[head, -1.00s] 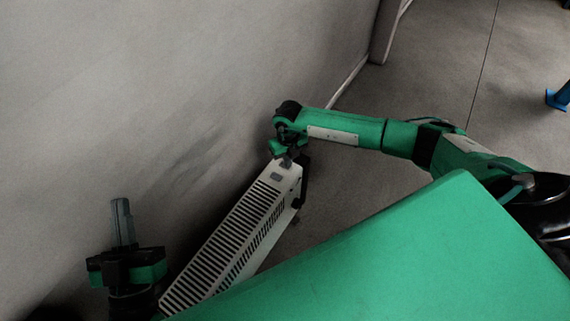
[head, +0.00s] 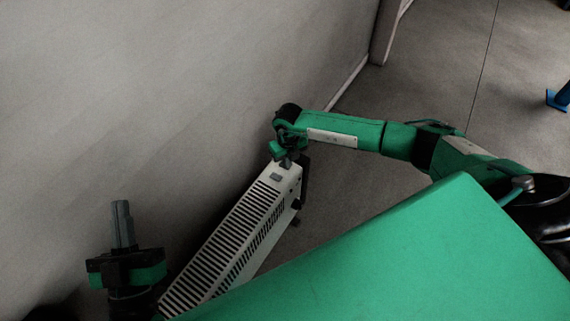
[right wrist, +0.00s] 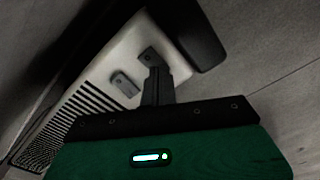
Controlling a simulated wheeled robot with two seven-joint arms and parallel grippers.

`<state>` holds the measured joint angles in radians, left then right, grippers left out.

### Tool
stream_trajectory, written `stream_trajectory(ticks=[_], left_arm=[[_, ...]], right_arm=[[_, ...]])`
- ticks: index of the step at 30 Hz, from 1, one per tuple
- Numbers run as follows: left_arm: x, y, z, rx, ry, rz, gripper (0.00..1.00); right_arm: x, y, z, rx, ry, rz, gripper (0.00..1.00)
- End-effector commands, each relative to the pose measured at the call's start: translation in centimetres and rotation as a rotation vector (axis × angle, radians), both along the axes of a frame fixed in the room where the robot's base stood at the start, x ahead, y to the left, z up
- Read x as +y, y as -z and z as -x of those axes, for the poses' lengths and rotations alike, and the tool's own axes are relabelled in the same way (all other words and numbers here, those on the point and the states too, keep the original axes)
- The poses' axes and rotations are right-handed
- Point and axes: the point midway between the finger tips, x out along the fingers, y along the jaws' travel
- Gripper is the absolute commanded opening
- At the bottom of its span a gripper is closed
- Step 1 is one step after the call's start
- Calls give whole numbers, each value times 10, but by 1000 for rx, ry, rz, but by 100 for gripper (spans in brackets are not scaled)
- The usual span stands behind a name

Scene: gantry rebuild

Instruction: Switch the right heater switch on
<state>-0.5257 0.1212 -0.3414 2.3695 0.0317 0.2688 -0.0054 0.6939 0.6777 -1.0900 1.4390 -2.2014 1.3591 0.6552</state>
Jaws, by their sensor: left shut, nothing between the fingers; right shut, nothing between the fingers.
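The heater (head: 232,232) is a long white box with black slots, standing along the wall. Two grey switches sit on its top end panel. One switch (right wrist: 124,84) is uncovered and also shows in the head view (head: 276,178). The other switch (right wrist: 149,57), further right in the right wrist view, is partly hidden behind my fingers. My right gripper (right wrist: 158,72) is shut, its fingertips at or just above that switch; I cannot tell whether they touch. It also shows at the heater's far end in the head view (head: 286,162). My left gripper (head: 122,222) is shut, empty, left of the heater.
The grey wall (head: 150,90) runs close behind the heater. A dark part (right wrist: 185,30) stands at the heater's end. Open floor (head: 440,80) lies to the right, with a blue object (head: 558,98) at the far right edge.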

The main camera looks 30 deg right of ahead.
Motion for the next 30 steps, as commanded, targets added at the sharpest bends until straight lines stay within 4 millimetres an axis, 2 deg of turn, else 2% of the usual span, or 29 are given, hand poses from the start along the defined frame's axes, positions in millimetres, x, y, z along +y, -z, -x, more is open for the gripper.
stream_trajectory(ticks=[25, 30], left_arm=[[0, -55, 0, 0, 0, 0, 0], [0, -59, 0, 0, 0, 0, 0]], right_arm=[[0, -65, 1, 1, 0, 0, 0], [0, -70, 1, 1, 0, 0, 0]])
